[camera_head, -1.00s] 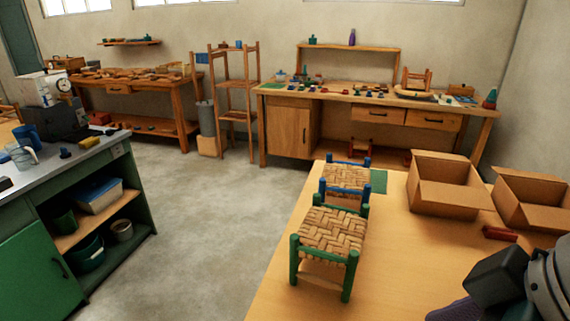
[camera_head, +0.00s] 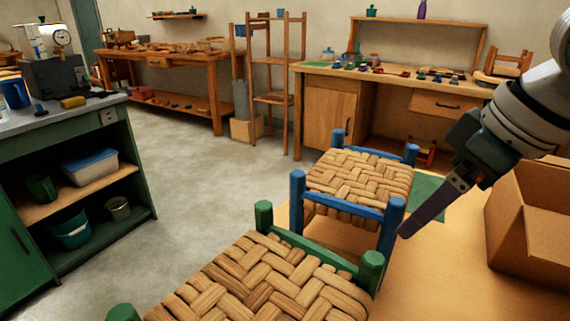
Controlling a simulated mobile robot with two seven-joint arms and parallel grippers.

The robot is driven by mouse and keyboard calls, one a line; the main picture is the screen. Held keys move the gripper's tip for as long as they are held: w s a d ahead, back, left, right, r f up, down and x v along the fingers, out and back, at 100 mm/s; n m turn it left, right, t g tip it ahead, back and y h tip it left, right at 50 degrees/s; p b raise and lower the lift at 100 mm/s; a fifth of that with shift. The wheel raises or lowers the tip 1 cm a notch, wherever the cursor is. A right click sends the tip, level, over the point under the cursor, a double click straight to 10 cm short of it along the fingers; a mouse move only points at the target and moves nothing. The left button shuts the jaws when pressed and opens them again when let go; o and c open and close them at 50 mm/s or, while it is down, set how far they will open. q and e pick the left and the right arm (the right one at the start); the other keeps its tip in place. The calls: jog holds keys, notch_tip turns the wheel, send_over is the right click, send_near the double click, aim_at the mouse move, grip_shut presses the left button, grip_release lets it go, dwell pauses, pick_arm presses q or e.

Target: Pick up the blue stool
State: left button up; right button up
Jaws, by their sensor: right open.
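The blue stool (camera_head: 362,176) has blue posts and rails and a woven bark seat. It stands upright on the wooden table, partly over a green mat (camera_head: 428,193). A green stool (camera_head: 262,284) with a like woven seat stands in front of it and hides part of its lower left; its own lower part is cut off by the frame. My right gripper (camera_head: 424,212) reaches in from the right, close to the blue stool's near right post, empty and apart from the woven seat. One purple finger shows clearly; the other is hidden. My left gripper is not in view.
An open cardboard box (camera_head: 524,225) stands right of my right gripper. The wooden table (camera_head: 455,262) is bare between the box and the stools. A workbench (camera_head: 330,110) with small parts stands behind. A green cabinet (camera_head: 142,180) is at the left, across open floor.

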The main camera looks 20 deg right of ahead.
aim_at(391, 243)
jog(key=x, duration=0.4)
jog(key=b+x, duration=0.1)
jog(key=x, duration=0.4)
jog(key=shift+s+a+f, duration=0.1)
jog(key=shift+s+a, duration=0.1)
jog(key=shift+a, duration=0.05)
grip_shut()
dwell(1.0)
